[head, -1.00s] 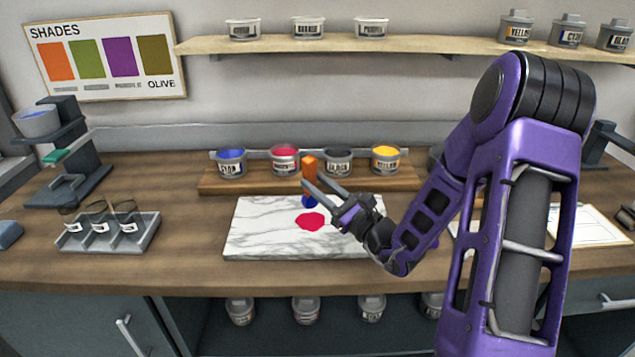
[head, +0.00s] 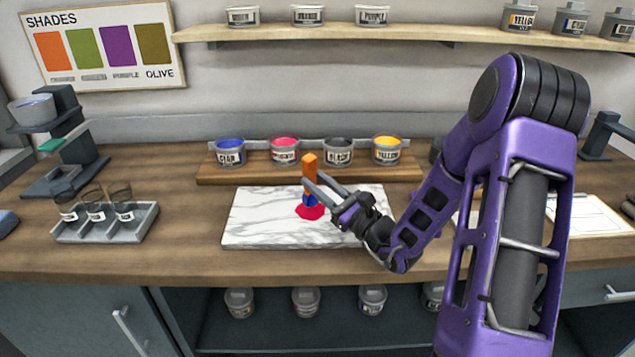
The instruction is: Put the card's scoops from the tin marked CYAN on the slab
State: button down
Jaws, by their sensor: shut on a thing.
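My gripper (head: 314,183) is shut on an upright orange-handled tool (head: 309,164) above the marble slab (head: 260,220). The tool's lower end is blue; I cannot tell whether that is ink or its own colour. This end is over or touching a red ink patch (head: 313,213) on the slab. The tin marked CYAN (head: 230,153), with blue ink on top, stands at the left of a row on a wooden board behind the slab. A clipboard with a white card (head: 585,216) lies at the right; its writing is unreadable.
Tins of magenta (head: 285,151), black (head: 338,152) and yellow (head: 387,151) stand right of the cyan one. A grey tray (head: 145,222) of small glass jars sits left of the slab. A stand with a bowl (head: 32,110) is further left.

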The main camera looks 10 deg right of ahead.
aim_at(316, 167)
jog(key=shift+f+b, duration=0.3)
jog(key=shift+f, duration=0.55)
dwell(1.6)
jog(key=shift+r, duration=0.1)
notch_tip(316, 167, up, 5)
jog(key=p, duration=0.4)
